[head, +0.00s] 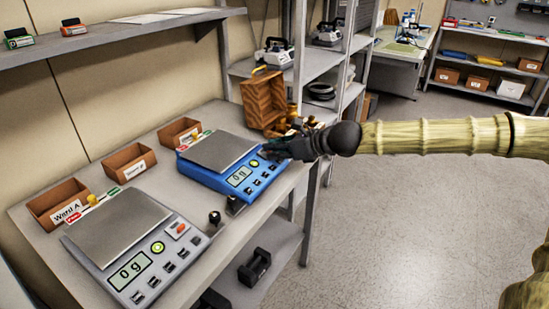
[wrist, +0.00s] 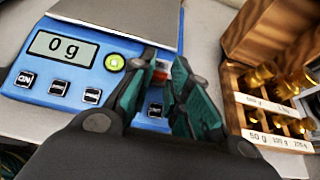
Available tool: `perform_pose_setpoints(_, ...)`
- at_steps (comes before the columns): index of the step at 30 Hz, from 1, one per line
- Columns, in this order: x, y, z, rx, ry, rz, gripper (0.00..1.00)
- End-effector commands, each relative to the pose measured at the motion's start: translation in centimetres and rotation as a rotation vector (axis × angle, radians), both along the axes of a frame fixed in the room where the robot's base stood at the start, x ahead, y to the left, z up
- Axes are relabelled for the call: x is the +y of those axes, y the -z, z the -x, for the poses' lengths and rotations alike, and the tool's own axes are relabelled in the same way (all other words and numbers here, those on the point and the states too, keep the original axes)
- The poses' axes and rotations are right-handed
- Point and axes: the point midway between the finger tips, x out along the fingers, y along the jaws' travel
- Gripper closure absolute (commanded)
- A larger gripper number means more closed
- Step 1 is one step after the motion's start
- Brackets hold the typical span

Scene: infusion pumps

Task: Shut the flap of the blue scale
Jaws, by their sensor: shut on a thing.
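The blue scale (head: 225,170) stands on the bench with a grey pan, and its display reads 0 g. In the wrist view the blue scale (wrist: 110,72) fills the upper left, with a green round button and several dark keys. My gripper (head: 272,151) is at the right end of its front panel. In the wrist view my gripper (wrist: 160,78) has its fingers close together around a small red and pale piece on the panel, which looks like the flap (wrist: 161,72). The fingers hide most of it, so I cannot tell its angle.
A grey scale (head: 120,228) stands nearer on the bench. Brown bins (head: 130,163) line the wall side. An open wooden weight box (wrist: 270,85) with brass weights is close right of my gripper. The floor (head: 400,220) at right is clear.

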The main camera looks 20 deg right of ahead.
Motion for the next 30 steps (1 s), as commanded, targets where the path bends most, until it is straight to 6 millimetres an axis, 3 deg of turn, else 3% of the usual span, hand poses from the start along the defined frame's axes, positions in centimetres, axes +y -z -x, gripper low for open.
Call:
perform_pose_setpoints(1,-0.17,0.84,0.05,-0.005,0.003,-0.005,1.00)
perform_pose_setpoints(15,-0.10,0.81,0.11,-0.041,0.001,-0.035,1.00)
perform_pose_setpoints(22,0.08,0.62,0.08,-0.042,-0.001,-0.035,0.61)
perform_pose_setpoints(30,0.01,0.48,0.10,-0.045,-0.001,-0.035,0.61)
